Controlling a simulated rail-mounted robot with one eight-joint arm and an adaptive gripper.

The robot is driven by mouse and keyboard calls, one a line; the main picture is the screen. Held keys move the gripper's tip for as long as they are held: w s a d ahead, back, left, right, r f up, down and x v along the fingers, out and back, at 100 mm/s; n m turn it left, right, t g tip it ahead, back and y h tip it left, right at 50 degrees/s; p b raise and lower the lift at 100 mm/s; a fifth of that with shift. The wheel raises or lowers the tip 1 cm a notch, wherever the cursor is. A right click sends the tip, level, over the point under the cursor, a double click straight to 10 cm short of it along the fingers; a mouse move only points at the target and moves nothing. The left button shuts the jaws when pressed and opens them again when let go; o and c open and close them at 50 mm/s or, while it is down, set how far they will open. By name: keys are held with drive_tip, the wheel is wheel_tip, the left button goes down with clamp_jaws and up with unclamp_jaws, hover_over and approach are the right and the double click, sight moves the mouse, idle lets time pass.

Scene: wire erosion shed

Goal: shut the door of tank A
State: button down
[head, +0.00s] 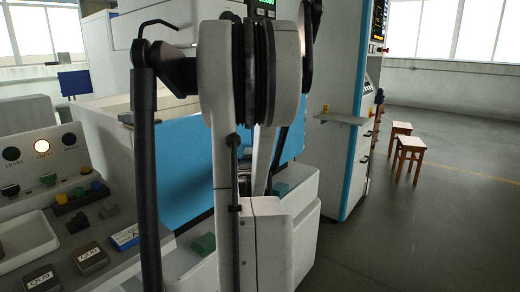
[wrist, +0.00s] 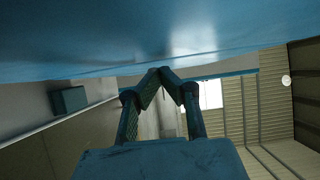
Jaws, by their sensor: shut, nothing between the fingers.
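A broad blue panel (head: 190,170) stands on the white machine behind my arm in the head view. It looks like the tank door, but no tank letter is readable, and I cannot tell how far open it is. A large blue surface (wrist: 150,40) fills the top of the wrist view, likely the same panel. My gripper (wrist: 160,72) has its fingertips together, with nothing seen between them. The tips lie close to the blue surface's edge; I cannot tell if they touch it. My arm hides the gripper and the panel's middle in the head view.
A control panel with a lit lamp (head: 41,147) and several buttons stands at left. Labelled blocks (head: 90,259) and a white tray (head: 25,240) lie in front. A small shelf (head: 342,118) juts out at right. Wooden stools (head: 410,150) stand on otherwise open floor.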

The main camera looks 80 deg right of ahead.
drive_tip(key=w+a+p, duration=0.1)
drive_tip(key=w+a, duration=0.2)
drive_tip(key=a, duration=0.6)
idle(0.3)
